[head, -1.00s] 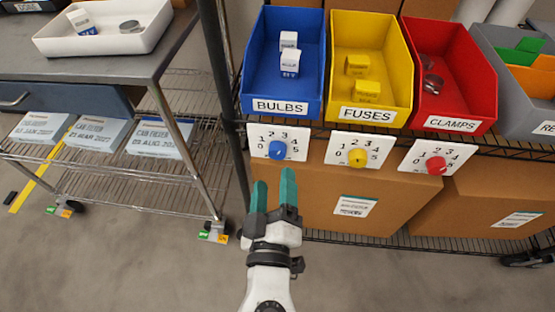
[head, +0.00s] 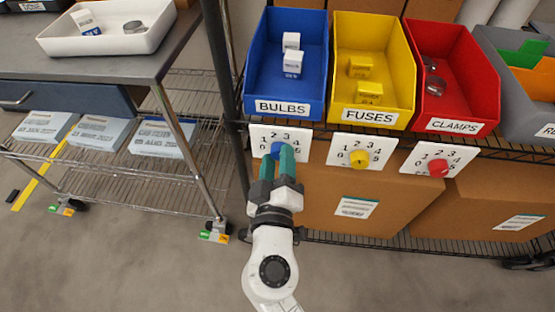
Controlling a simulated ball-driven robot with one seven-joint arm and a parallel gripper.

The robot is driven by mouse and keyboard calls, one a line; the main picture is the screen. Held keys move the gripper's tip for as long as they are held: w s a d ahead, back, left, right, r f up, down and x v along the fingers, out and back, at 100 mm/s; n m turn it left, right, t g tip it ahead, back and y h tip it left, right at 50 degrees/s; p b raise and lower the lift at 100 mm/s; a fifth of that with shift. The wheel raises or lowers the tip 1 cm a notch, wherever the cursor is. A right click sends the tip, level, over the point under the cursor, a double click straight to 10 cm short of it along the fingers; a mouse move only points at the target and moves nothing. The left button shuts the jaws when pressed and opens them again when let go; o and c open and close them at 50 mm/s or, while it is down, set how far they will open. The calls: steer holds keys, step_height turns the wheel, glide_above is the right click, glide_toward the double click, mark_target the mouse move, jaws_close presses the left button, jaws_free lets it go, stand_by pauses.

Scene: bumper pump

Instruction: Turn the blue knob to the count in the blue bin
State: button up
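The blue knob (head: 276,147) sits on a white dial plate (head: 304,137) under the blue bin. The plate carries numbers around the knob; those at lower left and right are partly covered. My gripper (head: 277,156) is at the knob, its two teal fingers close together on either side of it and covering much of it. It looks shut on the knob. The knob's pointer is hidden. The blue bin (head: 258,75), labelled BULBS, holds two small white boxes, a rear one (head: 291,40) and a front one (head: 293,61).
To the right are a yellow FUSES bin (head: 343,85) with a yellow knob (head: 359,158) and a red CLAMPS bin (head: 480,85) with a red knob (head: 438,168). Cardboard boxes (head: 325,195) stand below. A wire cart (head: 180,190) is at left, with open floor in front.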

steer(key=c, duration=0.6)
steer(key=shift+n, duration=0.3)
steer(key=n+p, duration=0.2)
steer(key=n, duration=0.1)
steer(key=shift+a+n+g+p, duration=0.1)
steer(key=shift+n+g+p, duration=0.2)
steer(key=shift+n+p, duration=1.15)
steer(key=shift+f+n+b, duration=0.1)
steer(key=shift+n+b, duration=0.45)
steer(key=shift+n, duration=0.2)
steer(key=o, duration=1)
steer(key=shift+s, duration=0.1)
